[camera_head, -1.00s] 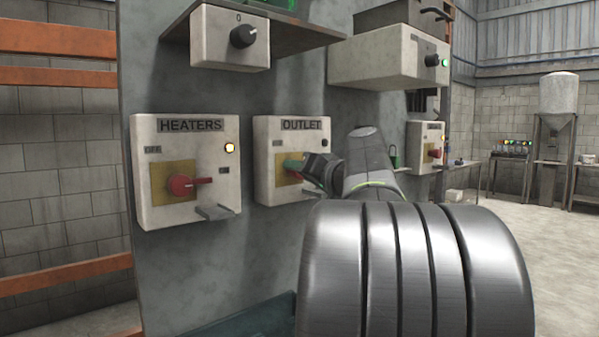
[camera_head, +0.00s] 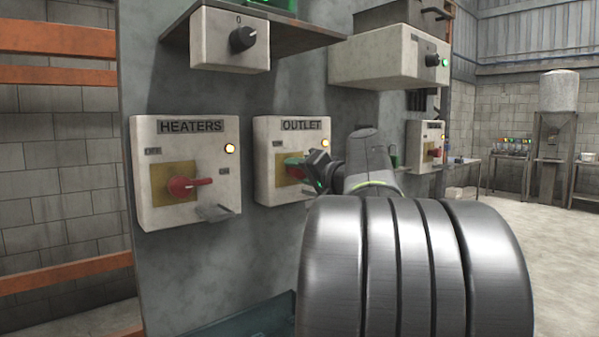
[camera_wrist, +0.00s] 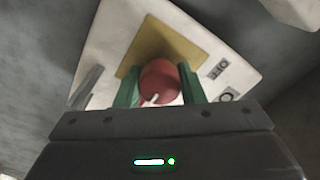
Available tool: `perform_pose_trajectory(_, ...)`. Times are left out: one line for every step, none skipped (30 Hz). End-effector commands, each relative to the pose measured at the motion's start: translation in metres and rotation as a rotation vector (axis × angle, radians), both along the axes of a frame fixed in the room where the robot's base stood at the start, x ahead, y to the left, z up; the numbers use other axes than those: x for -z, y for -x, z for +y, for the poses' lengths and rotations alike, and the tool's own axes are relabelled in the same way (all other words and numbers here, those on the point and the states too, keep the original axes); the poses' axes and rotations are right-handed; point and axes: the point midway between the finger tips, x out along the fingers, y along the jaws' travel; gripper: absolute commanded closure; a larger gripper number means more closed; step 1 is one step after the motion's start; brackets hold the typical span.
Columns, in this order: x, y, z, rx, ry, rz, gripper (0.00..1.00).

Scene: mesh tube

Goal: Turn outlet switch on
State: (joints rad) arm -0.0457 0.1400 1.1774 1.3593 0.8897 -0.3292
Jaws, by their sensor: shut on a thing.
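The OUTLET box (camera_head: 268,182) is a pale panel on the grey cabinet, with a yellow plate and a red rotary switch. Its lamp (camera_head: 325,144) glows orange in the head view. My gripper (camera_head: 300,166) is at the switch, its green fingers covering much of it. In the wrist view, the red switch knob (camera_wrist: 160,80) sits between the two green fingers of my gripper (camera_wrist: 160,88), which is shut on it. A pale pointer mark shows on the knob's lower edge. The yellow plate (camera_wrist: 155,45) lies behind it.
The HEATERS box (camera_head: 188,140), with a red switch and lit lamp, is on the left. A metal bracket (camera_head: 216,213) sticks out from its lower edge. Boxes (camera_head: 388,55) overhang above. Another switch box (camera_head: 414,160) is to the right.

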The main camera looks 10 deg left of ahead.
Motion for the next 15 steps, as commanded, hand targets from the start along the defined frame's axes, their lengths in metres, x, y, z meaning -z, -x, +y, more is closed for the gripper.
perform_pose_trajectory(0.0003, -0.0001, -0.0001, 0.000, -0.001, 0.002, 0.87)
perform_pose_trajectory(0.0003, -0.0001, -0.0001, 0.000, -0.001, 0.002, 0.87)
perform_pose_trajectory(0.0002, -0.0001, -0.0001, 0.000, -0.001, 0.002, 0.87)
perform_pose_trajectory(0.0002, -0.0001, -0.0001, 0.000, -0.001, 0.002, 0.61)
perform_pose_trajectory(0.0002, -0.0001, -0.0001, 0.000, -0.001, 0.002, 0.55)
perform_pose_trajectory(0.0002, -0.0001, -0.0001, 0.000, -0.001, 0.001, 0.47)
perform_pose_trajectory(0.0003, -0.0001, -0.0001, 0.000, -0.001, 0.001, 0.43)
perform_pose_trajectory(0.0002, -0.0001, -0.0001, 0.000, -0.001, 0.001, 0.43)
perform_pose_trajectory(0.0002, -0.0001, -0.0001, 0.000, -0.001, 0.001, 0.43)
perform_pose_trajectory(0.0002, -0.0001, -0.0001, 0.000, -0.001, 0.001, 0.43)
perform_pose_trajectory(0.0002, -0.0001, -0.0001, 0.000, -0.001, 0.001, 0.43)
perform_pose_trajectory(0.0002, -0.0001, -0.0001, 0.000, -0.001, 0.001, 0.43)
perform_pose_trajectory(0.0002, -0.0001, -0.0001, 0.000, 0.000, 0.000, 0.43)
perform_pose_trajectory(0.0002, -0.0001, -0.0001, 0.000, 0.000, 0.000, 0.43)
perform_pose_trajectory(0.0002, 0.0002, -0.0005, 0.000, 0.000, 0.000, 0.43)
